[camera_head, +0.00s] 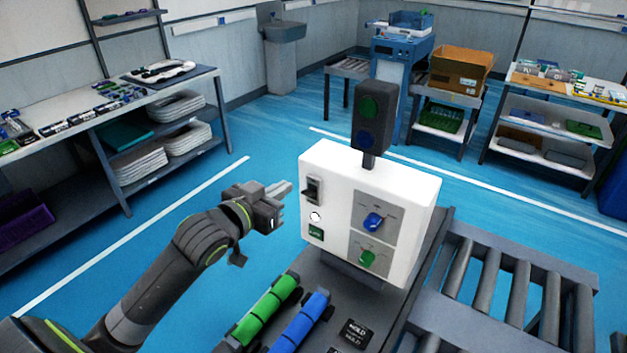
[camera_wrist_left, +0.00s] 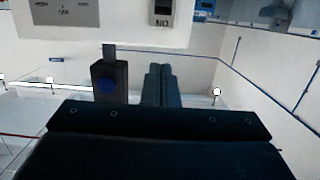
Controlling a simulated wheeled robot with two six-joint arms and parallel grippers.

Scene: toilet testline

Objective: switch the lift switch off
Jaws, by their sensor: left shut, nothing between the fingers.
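A white control box (camera_head: 340,236) stands at the middle of the head view. A black switch (camera_head: 313,190) sits at the upper left of its front face; no lift label can be read. The switch also shows at the top edge of the left wrist view (camera_wrist_left: 162,10), with what look like upside-down "ON" letters. My left gripper (camera_head: 286,188) is shut and empty, just left of the box, its fingertips at about the switch's height and apart from it. Its closed fingers show in the left wrist view (camera_wrist_left: 158,82). My right gripper is not in view.
The box also carries a blue knob (camera_head: 374,221), a green knob (camera_head: 367,257) and a round white button (camera_head: 315,217). A dark signal light (camera_head: 373,115) stands above it. Green (camera_head: 268,309) and blue (camera_head: 300,321) cylinders lie in front. A roller conveyor (camera_head: 500,290) is right.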

